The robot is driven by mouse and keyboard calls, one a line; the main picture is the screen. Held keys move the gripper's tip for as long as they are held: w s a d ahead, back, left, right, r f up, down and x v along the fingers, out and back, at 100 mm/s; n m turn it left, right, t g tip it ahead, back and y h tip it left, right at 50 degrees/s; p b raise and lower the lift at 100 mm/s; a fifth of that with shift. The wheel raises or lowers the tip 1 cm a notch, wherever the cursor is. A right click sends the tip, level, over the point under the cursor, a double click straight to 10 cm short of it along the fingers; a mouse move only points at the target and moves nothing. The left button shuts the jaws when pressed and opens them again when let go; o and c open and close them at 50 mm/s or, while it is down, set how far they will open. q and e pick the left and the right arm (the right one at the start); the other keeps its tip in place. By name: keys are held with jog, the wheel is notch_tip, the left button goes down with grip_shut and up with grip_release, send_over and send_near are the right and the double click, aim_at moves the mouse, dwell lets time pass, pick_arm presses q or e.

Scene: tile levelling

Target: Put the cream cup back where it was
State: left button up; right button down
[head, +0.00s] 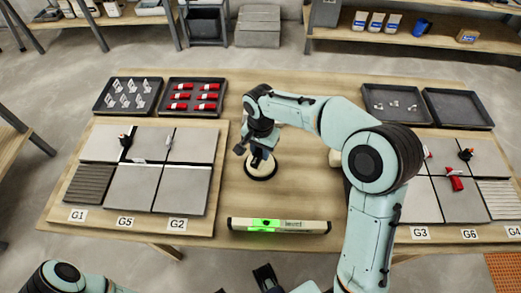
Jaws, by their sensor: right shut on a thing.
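The cream cup (261,170), pale with a dark round rim, is at the middle of the table, between the two tile panels. My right gripper (262,154) points down at it from above and is shut on its upper part, which the fingers partly hide. I cannot tell whether the cup touches the table or hangs just above it. Dark parts of my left gripper (267,277) show at the bottom edge, before the table; its jaws cannot be made out.
A level (279,225) with a green light lies at the table's front. Tile panels (140,202) (436,208) flank the middle. Trays of clips (127,112), red wedges (194,114) and small pieces (390,122), plus an empty tray (460,125), line the back. My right arm hides part of the right side.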

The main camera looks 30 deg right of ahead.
jog(key=c, duration=0.9)
grip_release()
jog(key=shift+f, duration=0.1)
jog(key=shift+o, duration=0.2)
jog(key=shift+r, duration=0.3)
notch_tip(320, 180, up, 12)
jog(key=p, duration=0.2)
jog(key=shift+f, duration=0.15)
